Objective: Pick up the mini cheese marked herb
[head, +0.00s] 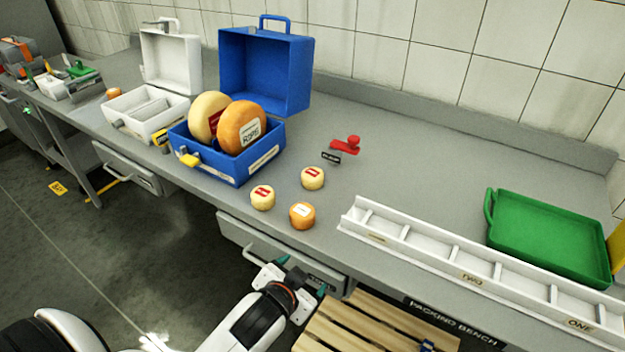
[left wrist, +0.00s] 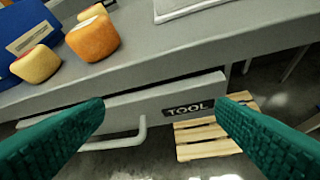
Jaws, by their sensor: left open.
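Three mini cheeses stand on the grey bench: a pale one with a red label (head: 262,198), a second pale one with a red label (head: 312,178) behind it, and an orange one with a whitish label (head: 302,216) nearest the bench edge. Their label words are too small to read, so I cannot tell which is herb. The left wrist view shows the orange cheese (left wrist: 93,40), a pale cheese (left wrist: 36,65) and part of the other (left wrist: 92,11). My left gripper (head: 303,275) is open and empty, in front of the bench edge, apart from the cheeses.
A blue case (head: 210,165) holds two large cheese wheels (head: 241,127). A white case (head: 146,108) stands left of it. A red tool (head: 346,145) lies behind the mini cheeses. A white divided rack (head: 440,252) and green tray (head: 548,238) are right. A drawer (head: 280,252) and pallet (head: 375,325) are below.

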